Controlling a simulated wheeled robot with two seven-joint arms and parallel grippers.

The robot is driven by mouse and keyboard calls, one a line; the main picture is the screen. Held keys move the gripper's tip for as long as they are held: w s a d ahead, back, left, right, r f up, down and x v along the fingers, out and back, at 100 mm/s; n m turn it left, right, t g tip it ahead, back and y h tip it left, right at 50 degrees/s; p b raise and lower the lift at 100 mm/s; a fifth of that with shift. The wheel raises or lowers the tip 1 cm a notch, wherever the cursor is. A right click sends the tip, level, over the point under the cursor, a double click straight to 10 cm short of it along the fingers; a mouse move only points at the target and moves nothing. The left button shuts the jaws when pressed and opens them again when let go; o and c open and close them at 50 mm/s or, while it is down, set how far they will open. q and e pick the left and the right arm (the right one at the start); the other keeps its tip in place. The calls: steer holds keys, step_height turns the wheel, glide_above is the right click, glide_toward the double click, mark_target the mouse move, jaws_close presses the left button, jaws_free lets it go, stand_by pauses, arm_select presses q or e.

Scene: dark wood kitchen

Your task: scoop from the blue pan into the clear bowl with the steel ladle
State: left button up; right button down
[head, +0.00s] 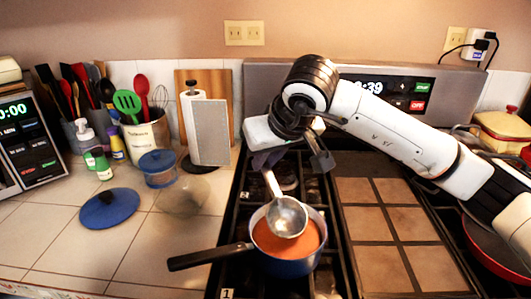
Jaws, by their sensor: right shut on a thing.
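The blue pan (290,268) sits on the front of the stove, holding orange-red soup (268,238), its black handle pointing left. The steel ladle (287,216) is over the pan, with its round bowl low over the soup; whether it touches the soup is unclear. My right gripper (270,160) is above and behind the pan, shut on the upper end of the ladle's handle. The clear bowl (184,197) stands on the tiled counter left of the stove and is faint against the tiles. My left gripper is out of view.
A blue lid (110,208) lies on the counter, with a blue-lidded glass container (158,168) near the clear bowl. Utensil crocks (148,138), bottles and a paper towel stand (208,130) line the back. A red pan (500,245) is at the right.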

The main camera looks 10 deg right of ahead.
mark_target(270, 176)
steer(key=f, duration=0.2)
steer(key=s+f+b, duration=0.1)
steer(key=shift+s+d+f+b, duration=0.1)
steer(key=shift+s+f+b, duration=0.1)
steer(key=shift+f+b, duration=0.15)
steer(key=shift+p+v, duration=0.65)
steer(key=shift+v, duration=0.15)
steer(key=shift+w+r+p, duration=0.15)
steer(key=shift+r+p, duration=1.1)
steer(key=shift+r, duration=0.95)
steer(key=shift+w+r+p, duration=0.1)
steer(key=shift+r+p, duration=0.2)
steer(key=shift+r, duration=1.1)
steer(key=shift+w+r+g, duration=0.7)
steer(key=shift+w+r, duration=0.05)
steer(key=shift+r, duration=0.05)
steer(key=shift+w+r, duration=0.1)
steer(key=shift+r, duration=0.05)
